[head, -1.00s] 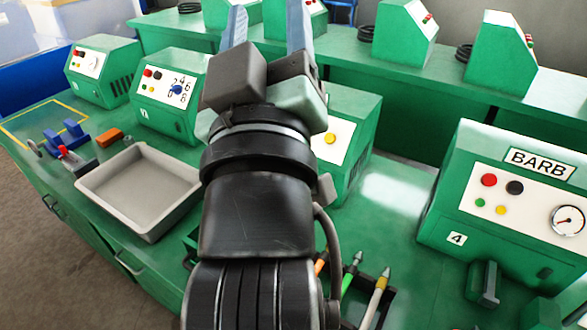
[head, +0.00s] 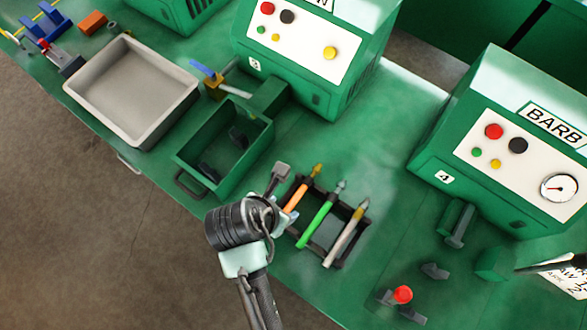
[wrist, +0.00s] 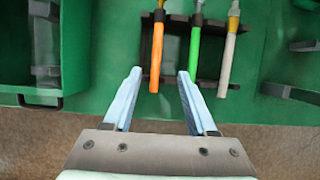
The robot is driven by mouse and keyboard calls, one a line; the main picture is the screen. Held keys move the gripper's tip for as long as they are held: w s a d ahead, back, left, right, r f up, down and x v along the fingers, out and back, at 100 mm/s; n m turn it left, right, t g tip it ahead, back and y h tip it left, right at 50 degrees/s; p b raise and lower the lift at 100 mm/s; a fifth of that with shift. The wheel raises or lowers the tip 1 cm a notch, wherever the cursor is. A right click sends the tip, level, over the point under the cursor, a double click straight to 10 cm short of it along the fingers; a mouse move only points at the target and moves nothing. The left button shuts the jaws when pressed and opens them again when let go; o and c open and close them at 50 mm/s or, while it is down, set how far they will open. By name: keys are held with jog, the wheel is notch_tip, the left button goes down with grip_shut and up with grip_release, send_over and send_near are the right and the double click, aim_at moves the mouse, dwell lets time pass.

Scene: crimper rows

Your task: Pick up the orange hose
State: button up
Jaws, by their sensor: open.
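The orange hose (head: 294,200) has a brass fitting at its far end and lies leftmost in a black rack (head: 325,251). A green hose (head: 316,221) and a white hose (head: 344,240) lie to its right. In the wrist view the orange hose (wrist: 157,58) points down between the light blue fingers of my gripper (wrist: 159,73). My gripper is open and empty, with its fingertips on either side of the hose's near end; the height between them cannot be told. In the head view my wrist partly hides the fingers near the rack.
A green open bin (head: 180,162) stands left of the rack, and a grey tray (head: 77,101) farther left. Machine 4 (head: 440,150), marked BARB, stands to the right. A red-topped fixture (head: 403,294) sits at front right. The bench edge runs close to the rack.

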send_over(292, 203)
jog(key=s+a, duration=0.1)
jog(key=s, duration=0.1)
notch_tip(292, 203, down, 5)
jog(key=shift+r, duration=0.1)
jog(key=shift+a+x, duration=0.2)
jog(key=shift+x, duration=2.6)
grip_shut()
